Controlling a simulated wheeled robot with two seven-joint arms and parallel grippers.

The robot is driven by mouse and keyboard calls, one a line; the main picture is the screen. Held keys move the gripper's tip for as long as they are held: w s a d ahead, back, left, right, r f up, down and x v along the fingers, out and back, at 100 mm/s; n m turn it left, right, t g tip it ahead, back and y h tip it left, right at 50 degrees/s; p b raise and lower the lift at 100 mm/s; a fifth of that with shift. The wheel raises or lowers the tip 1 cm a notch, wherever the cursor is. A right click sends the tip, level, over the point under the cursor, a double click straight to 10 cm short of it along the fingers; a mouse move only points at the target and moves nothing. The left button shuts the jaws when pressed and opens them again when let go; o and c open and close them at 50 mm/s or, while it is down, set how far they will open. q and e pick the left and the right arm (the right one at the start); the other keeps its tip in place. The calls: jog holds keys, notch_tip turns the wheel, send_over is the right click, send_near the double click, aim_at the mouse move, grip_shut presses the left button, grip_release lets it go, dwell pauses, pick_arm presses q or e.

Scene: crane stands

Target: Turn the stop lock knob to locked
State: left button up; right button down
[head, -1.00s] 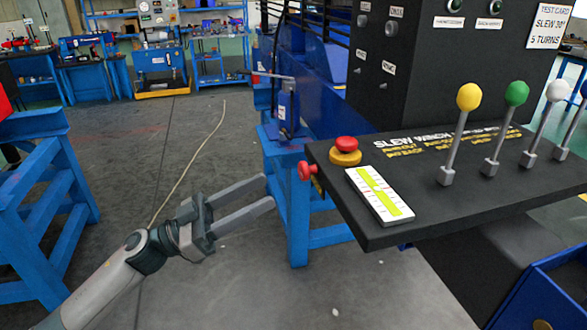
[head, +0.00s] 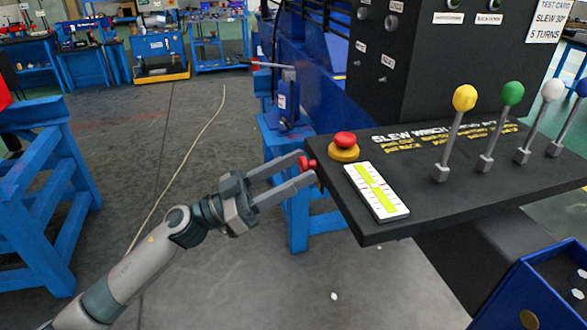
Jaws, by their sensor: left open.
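A small red knob (head: 306,162) sticks out from the left side edge of the black console (head: 440,205); I take it to be the stop lock knob. My left gripper (head: 308,170) is open, its two fingers reaching right to the knob, one on the far side and one on the near side. Whether the fingers touch it I cannot tell. A red mushroom button (head: 344,140) on a yellow base sits on the console top near that edge. My right gripper is not in view.
A white and yellow-green level gauge (head: 376,191) lies on the console. Yellow (head: 464,98), green (head: 512,94), white and blue levers stand to its right. A blue stand (head: 290,175) is behind the gripper.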

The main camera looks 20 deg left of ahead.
pick_arm(q)
jog(key=c, duration=1)
jog(key=shift+c, duration=0.2)
